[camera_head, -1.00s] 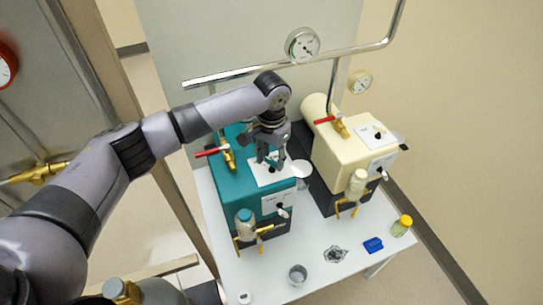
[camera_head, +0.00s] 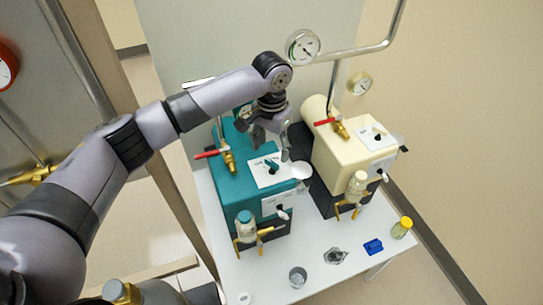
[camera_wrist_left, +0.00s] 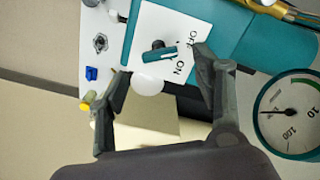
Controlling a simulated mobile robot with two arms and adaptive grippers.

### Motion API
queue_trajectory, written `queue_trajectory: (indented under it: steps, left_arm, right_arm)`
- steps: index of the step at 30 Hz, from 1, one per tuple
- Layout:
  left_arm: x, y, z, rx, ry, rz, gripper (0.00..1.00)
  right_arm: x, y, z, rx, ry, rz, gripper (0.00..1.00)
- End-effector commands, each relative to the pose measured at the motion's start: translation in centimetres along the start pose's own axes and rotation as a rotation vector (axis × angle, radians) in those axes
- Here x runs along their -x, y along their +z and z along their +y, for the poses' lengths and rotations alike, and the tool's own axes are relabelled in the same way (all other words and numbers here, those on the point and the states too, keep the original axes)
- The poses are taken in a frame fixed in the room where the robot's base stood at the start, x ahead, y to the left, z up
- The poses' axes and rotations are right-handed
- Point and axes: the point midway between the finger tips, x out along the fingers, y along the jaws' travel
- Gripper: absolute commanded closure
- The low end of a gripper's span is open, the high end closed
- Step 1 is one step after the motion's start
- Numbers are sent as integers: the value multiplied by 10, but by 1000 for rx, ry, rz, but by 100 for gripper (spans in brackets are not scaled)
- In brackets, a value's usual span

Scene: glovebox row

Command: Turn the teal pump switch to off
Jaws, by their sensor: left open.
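The teal pump (camera_head: 232,190) stands on the white table, with a white switch plate (camera_head: 262,178) on top. The teal switch handle (camera_head: 271,163) sits on that plate with a black part beside it. In the left wrist view the teal handle (camera_wrist_left: 160,54) lies beside the printed words OFF and ON. Its right end is near both words, so I cannot tell its setting surely. My left gripper (camera_head: 272,144) is open and empty, above and behind the plate, apart from the handle. Its spread fingers (camera_wrist_left: 163,72) show in the wrist view. My right gripper is not in view.
A cream pump (camera_head: 340,155) stands close on the right. Red-handled valves (camera_head: 207,154) and pipes rise behind the pumps. A round gauge (camera_wrist_left: 290,113) is near the gripper in the wrist view. A beaker (camera_head: 298,276), a blue item (camera_head: 373,246) and a yellow-capped jar (camera_head: 402,228) stand in front.

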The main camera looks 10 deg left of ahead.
Motion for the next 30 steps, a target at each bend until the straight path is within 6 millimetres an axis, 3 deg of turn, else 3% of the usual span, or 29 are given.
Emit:
queue_trajectory:
  steps: [6, 12, 30]
  left_arm:
    - [45, 0, 0, 0, -1, 3, 40]
    - [66, 0, 0, 1, 1, 1, 40]
    - [69, 0, 0, 0, 0, 0, 40]
  right_arm:
    - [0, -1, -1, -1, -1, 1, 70]
    - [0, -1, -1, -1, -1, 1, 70]
    - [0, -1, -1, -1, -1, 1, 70]
